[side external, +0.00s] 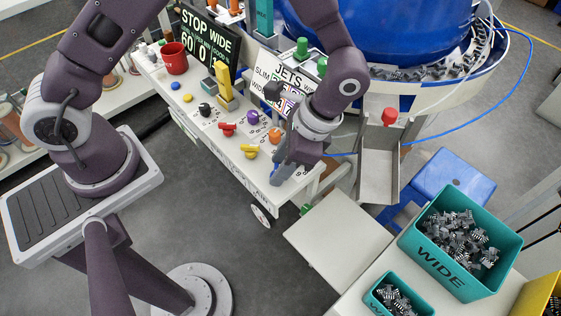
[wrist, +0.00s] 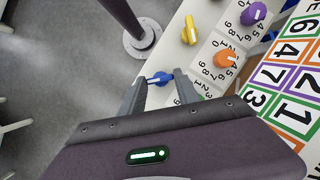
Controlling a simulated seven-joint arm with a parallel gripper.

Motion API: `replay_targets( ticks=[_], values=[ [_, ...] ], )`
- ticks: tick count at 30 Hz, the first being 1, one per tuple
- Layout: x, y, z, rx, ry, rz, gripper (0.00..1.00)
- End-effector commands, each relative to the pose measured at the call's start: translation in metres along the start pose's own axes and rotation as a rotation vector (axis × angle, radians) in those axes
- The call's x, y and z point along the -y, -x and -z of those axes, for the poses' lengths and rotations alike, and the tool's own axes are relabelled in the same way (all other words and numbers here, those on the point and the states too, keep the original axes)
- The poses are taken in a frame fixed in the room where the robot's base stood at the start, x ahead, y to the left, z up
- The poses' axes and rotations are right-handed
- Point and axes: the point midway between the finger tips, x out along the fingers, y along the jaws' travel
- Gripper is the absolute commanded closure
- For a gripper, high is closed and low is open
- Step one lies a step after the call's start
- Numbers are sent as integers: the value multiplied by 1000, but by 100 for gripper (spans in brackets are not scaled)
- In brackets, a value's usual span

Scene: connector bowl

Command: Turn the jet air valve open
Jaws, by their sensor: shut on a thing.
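A blue valve handle (wrist: 158,78) sits at the front corner of the white panel, between my fingertips in the wrist view. My gripper (wrist: 160,85) is shut on this blue handle, one finger on each side of it. In the side view my gripper (side external: 282,172) points down at the panel's right end and hides most of the handle. I cannot read a label by the handle, and its exact turn angle is hard to tell.
A yellow knob (side external: 249,151), an orange knob (side external: 274,135), a purple knob (side external: 253,117) and a red knob (side external: 227,129) stand near my gripper. A red mug (side external: 174,58) is at the back left. A teal bin (side external: 465,240) of parts stands right.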

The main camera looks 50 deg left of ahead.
Motion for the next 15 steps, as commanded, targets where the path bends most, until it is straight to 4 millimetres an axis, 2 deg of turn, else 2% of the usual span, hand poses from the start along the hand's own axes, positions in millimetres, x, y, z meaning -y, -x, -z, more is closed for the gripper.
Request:
replay_targets(
  ticks=[12,13,15],
  values=[
    [0,0,1,-4,-8,4,100],
    [0,0,1,-4,-8,4,60],
    [0,0,1,-4,-8,4,46]
  ],
)
